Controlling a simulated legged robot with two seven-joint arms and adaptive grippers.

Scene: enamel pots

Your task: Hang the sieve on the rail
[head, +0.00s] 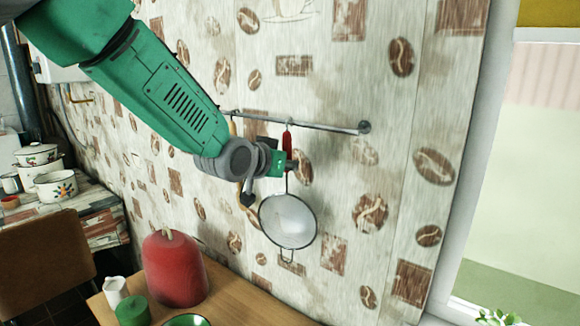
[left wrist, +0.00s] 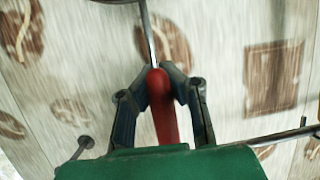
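The sieve (head: 288,222) has a pale round bowl with a dark rim and a red handle. It hangs upright against the wall, bowl down, with the handle's top end level with the rail (head: 322,127). My left gripper (head: 293,164) is at the handle's lower part. In the left wrist view its two fingers (left wrist: 159,76) close on the red handle (left wrist: 162,108) from both sides, near the metal stem. My gripper's green housing hides the handle's end there, so I cannot tell whether its loop is over a hook. My right gripper is not in view.
Another utensil (head: 236,240) hangs left of the sieve, partly behind my arm. Below are a wooden table (head: 255,305), a red rounded object (head: 173,270), a green container (head: 133,311) and a white jug (head: 115,290). White pots (head: 55,186) stand at left. Wall right of the sieve is clear.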

